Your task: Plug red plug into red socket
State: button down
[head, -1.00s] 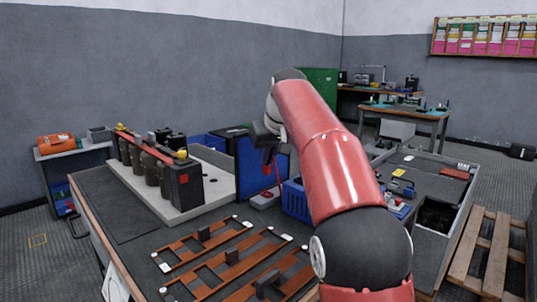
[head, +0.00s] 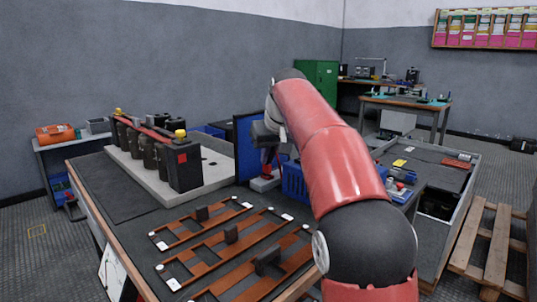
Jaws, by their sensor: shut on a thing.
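My gripper (head: 267,138) shows as a dark shape at the end of my red arm, in front of the blue panel. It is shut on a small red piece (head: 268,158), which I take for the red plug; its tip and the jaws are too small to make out. Below it is a small grey block with red on it (head: 263,184), beside the blue crate; I cannot tell whether they touch. I cannot tell whether either is the red socket.
The capacitors stand on a pale slab (head: 215,165) on the dark bench. Copper-coloured bars (head: 225,245) with dark blocks lie at the front. A blue panel (head: 245,135) and blue crate (head: 293,182) stand close to my gripper. A pallet (head: 490,255) lies at right.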

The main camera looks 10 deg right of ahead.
jog(key=shift+f, duration=0.35)
dwell(0.4)
jog(key=c, duration=1.5)
grip_release()
